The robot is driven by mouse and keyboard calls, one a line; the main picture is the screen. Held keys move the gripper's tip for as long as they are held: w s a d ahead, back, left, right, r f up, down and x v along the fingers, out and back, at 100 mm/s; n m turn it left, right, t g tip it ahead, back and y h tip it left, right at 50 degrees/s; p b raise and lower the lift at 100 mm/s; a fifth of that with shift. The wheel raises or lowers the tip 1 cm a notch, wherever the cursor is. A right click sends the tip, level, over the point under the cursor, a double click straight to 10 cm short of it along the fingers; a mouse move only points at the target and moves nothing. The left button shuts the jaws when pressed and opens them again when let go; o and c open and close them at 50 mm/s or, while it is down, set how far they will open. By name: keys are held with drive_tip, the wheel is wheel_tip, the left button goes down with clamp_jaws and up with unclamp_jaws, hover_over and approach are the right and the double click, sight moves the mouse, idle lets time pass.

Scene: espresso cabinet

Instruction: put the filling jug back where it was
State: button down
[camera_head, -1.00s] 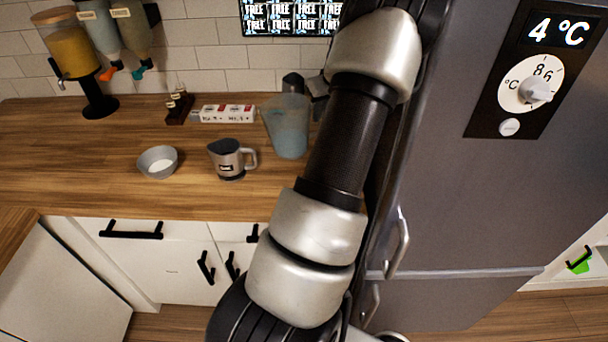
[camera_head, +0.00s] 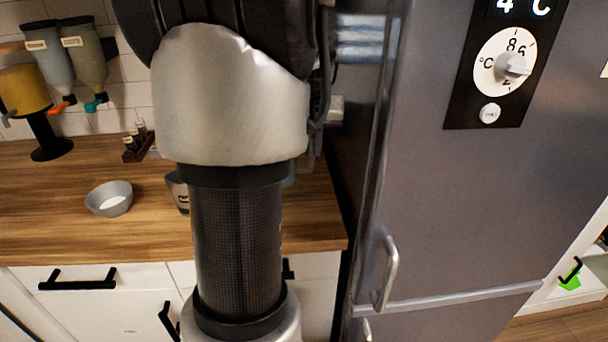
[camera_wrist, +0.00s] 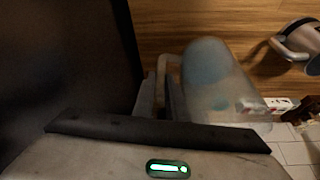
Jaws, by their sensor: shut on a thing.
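The filling jug is a translucent, bluish jug with a pale handle. It shows in the wrist view (camera_wrist: 208,85), with the wooden counter behind it. My gripper (camera_wrist: 165,92) is shut on its handle. In the head view my arm hides the gripper and nearly all of the jug; only a sliver of it (camera_head: 289,176) shows at the arm's right side. I cannot tell whether its base touches the counter.
A steel jug (camera_head: 178,190) stands partly behind my arm; it also shows in the wrist view (camera_wrist: 302,42). A grey bowl (camera_head: 110,198) is on the counter (camera_head: 60,220). The grey fridge (camera_head: 430,190) rises close on the right.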

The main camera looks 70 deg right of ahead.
sight(311, 159)
drive_tip(key=shift+f+b, duration=0.4)
drive_tip(key=shift+f, duration=2.35)
drive_tip(key=shift+f, duration=0.2)
drive_tip(key=c, duration=1.8)
unclamp_jaws()
drive_tip(key=shift+o, duration=0.2)
drive_tip(key=shift+a+r, duration=0.15)
drive_tip(key=shift+r, duration=0.5)
drive_tip(key=p+v, duration=0.1)
drive_tip(key=v, duration=1)
drive_tip(key=shift+s, duration=0.1)
